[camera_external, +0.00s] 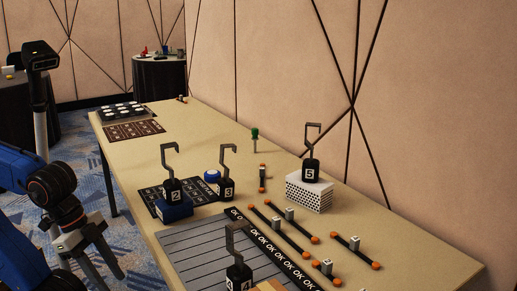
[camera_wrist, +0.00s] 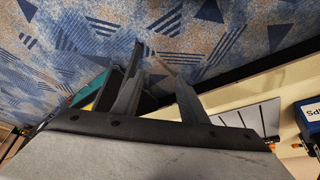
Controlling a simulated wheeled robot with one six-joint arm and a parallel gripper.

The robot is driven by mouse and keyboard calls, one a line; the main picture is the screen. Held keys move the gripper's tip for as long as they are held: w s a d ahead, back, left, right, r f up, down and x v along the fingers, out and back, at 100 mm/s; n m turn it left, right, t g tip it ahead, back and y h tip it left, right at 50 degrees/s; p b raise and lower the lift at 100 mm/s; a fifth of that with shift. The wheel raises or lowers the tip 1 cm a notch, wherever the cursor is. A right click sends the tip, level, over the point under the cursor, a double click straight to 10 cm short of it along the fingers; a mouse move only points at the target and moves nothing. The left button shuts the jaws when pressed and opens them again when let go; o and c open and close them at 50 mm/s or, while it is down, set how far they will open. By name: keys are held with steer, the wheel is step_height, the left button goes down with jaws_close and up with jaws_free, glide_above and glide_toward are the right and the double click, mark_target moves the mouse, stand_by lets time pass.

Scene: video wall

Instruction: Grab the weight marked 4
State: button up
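The black weight marked 4 (camera_external: 238,276) stands at the bottom edge of the external view, its hook pointing up, by the near end of the grey lined panel (camera_external: 195,247). Its lower part is cut off by the frame. I cannot make it out in the wrist view. My gripper (camera_wrist: 160,72) shows two dark fingers set apart, with no object visible between them. It hangs over the carpet beside the table edge.
Other hooked weights are 2 (camera_external: 171,191) on a blue block, 3 (camera_external: 227,188) on the table, and 5 (camera_external: 310,172) on a white perforated block. Orange-ended bars (camera_external: 282,229) lie right of the OK strip (camera_external: 275,250). A blue box (camera_wrist: 312,118) is at right.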

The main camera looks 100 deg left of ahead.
steer(key=shift+o, duration=0.4)
step_height(320, 180, up, 26)
steer(key=n+g, duration=0.5)
steer(key=n, duration=0.5)
glide_above(242, 213)
steer(key=shift+r, duration=0.2)
step_height(242, 213, down, 12)
steer(key=shift+a, duration=0.1)
steer(key=shift+s+a+f, duration=0.1)
steer(key=shift+s+f, duration=0.05)
steer(key=shift+f, duration=2.5)
jaws_close()
steer(key=shift+r, duration=0.1)
